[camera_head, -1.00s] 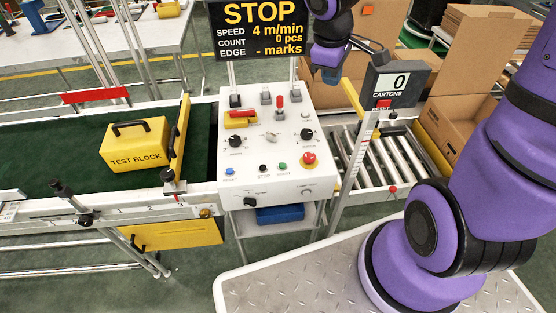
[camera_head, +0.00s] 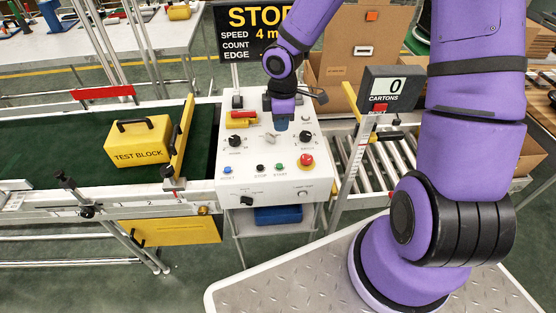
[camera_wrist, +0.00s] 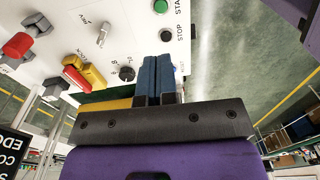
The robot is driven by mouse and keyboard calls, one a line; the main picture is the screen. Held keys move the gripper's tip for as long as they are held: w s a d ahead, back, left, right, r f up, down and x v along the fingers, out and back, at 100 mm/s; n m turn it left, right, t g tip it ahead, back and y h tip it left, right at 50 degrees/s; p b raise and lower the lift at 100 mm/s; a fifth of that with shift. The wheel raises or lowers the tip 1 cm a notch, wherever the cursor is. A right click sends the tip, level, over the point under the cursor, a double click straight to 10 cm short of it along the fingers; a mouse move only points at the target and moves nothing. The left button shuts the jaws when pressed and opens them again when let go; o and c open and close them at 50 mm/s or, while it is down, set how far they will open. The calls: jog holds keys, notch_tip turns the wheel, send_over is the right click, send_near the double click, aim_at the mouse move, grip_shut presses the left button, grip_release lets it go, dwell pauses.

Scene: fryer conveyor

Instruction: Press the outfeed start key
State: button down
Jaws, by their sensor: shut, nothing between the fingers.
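The white control panel (camera_head: 262,190) carries a green START button (camera_head: 280,167) near its front edge. A black STOP button (camera_head: 260,168) and a blue RESET button (camera_head: 228,170) sit to its left. In the wrist view the green button (camera_wrist: 161,6) shows at the top edge, its label cut off, with the black STOP button (camera_wrist: 167,36) below it. My gripper (camera_head: 281,125) is shut and empty, its blue fingers over the rear middle of the panel, apart from the START button. In the wrist view the shut fingers (camera_wrist: 155,78) partly hide the blue button.
A red mushroom button (camera_head: 306,160) stands right of START. Black knobs (camera_head: 235,141), a toggle (camera_head: 271,138) and a red-and-yellow switch (camera_head: 241,119) rise from the panel. A STOP display (camera_head: 235,40) stands behind. The yellow test block (camera_head: 137,142) sits on the green belt.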

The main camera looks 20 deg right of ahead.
aim_at(281, 166)
dwell(0.3)
jog(key=f, duration=1.4)
jog(key=shift+s+a, duration=0.2)
jog(key=shift+s, duration=0.05)
jog(key=shift+s+f, duration=0.25)
jog(key=shift+f, duration=0.6)
jog(key=shift+r, duration=0.1)
jog(key=shift+w+r, duration=0.1)
jog(key=shift+r, duration=0.2)
notch_tip(281, 166, up, 14)
jog(key=shift+w+d, duration=0.2)
jog(key=shift+w, duration=0.15)
jog(key=shift+f, duration=0.1)
